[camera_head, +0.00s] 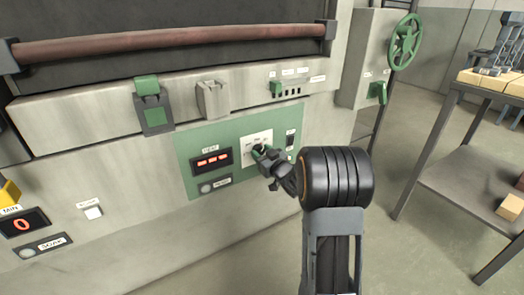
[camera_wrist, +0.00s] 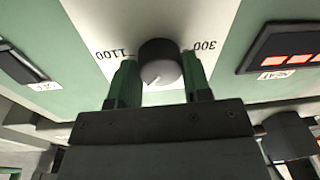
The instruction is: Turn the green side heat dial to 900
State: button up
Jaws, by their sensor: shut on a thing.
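The heat dial (camera_wrist: 160,62) is a dark round knob on a white plate (camera_wrist: 105,15). In the wrist view the plate appears upside down, with 1100 at the left and 300 at the right. A short pale mark on the knob's face points down and slightly left there; the number it points at is not visible. My gripper (camera_wrist: 160,78) has its two green fingers shut on the dial, one on each side. In the head view my gripper (camera_head: 262,152) covers most of the dial on the green panel (camera_head: 190,152).
A red-lit heat display (camera_head: 212,161) is left of the dial; its digits are unclear. A switch (camera_head: 290,138) is close on the right. A green-covered switch (camera_head: 152,105) and grey cover (camera_head: 212,98) are above. A bench (camera_head: 455,165) stands at right.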

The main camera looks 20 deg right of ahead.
jog(key=shift+m+p, duration=0.35)
jog(key=shift+m, duration=0.75)
jog(key=o, duration=0.9)
jog(key=p+v, duration=0.2)
jog(key=v, duration=1.1)
jog(key=shift+s+f+p, duration=0.15)
jog(key=shift+s+p, duration=0.2)
jog(key=shift+s, duration=0.05)
